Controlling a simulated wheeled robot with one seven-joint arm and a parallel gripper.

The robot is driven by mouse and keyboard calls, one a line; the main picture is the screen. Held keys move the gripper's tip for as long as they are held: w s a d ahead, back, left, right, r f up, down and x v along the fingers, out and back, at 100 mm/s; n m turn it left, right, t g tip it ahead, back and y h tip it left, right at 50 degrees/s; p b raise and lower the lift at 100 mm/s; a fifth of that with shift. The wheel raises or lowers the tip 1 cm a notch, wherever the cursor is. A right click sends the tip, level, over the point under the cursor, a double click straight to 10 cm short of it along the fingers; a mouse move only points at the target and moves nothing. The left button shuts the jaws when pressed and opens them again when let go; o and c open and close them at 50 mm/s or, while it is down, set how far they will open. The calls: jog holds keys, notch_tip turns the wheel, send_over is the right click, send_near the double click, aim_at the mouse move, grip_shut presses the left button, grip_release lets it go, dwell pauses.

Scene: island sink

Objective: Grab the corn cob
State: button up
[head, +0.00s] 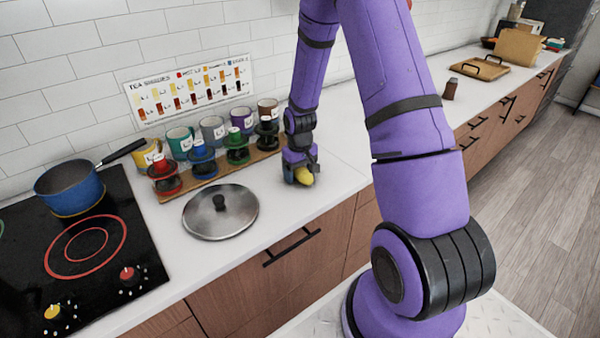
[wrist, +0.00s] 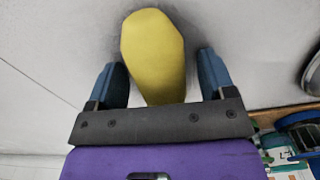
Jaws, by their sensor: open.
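The yellow corn cob (head: 304,176) lies on the white counter, to the right of the metal lid. In the wrist view the corn cob (wrist: 154,55) sits between the two blue fingers and reaches out past their tips. My gripper (head: 297,178) is down at the counter over the cob. In the wrist view my gripper (wrist: 162,75) is open, with a finger on each side of the cob and a visible gap at each side. The near end of the cob is hidden behind the gripper's dark bar.
A metal lid (head: 222,212) lies left of the gripper. A blue pot (head: 68,188) stands on the black stove (head: 120,262) at the left. The counter (head: 335,178) just right of the gripper is clear.

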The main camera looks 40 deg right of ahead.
jog(key=c, duration=1.1)
jog(key=shift+r, duration=0.15)
